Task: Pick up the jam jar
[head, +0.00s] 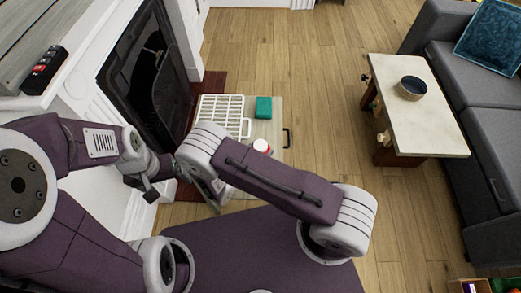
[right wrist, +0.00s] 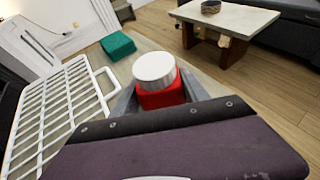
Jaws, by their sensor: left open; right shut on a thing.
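The jam jar is red with a white lid; its lid and a bit of red show just past my right arm in the head view (head: 262,146). In the right wrist view the jar (right wrist: 160,98) stands between the two grey fingers of my right gripper (right wrist: 158,94), which is shut on it. The arm hides the right gripper in the head view. I cannot tell whether the jar touches the surface below. My left gripper (head: 166,183) is open and empty, beside the hearth, well left of the jar.
A white rack (head: 220,110) and a teal block (head: 263,107) lie on a pale tray (head: 268,132) with a black handle. The fireplace (head: 150,80) is close on the left. A low table (head: 425,125) holding a dark bowl (head: 412,88) stands right; wooden floor between is clear.

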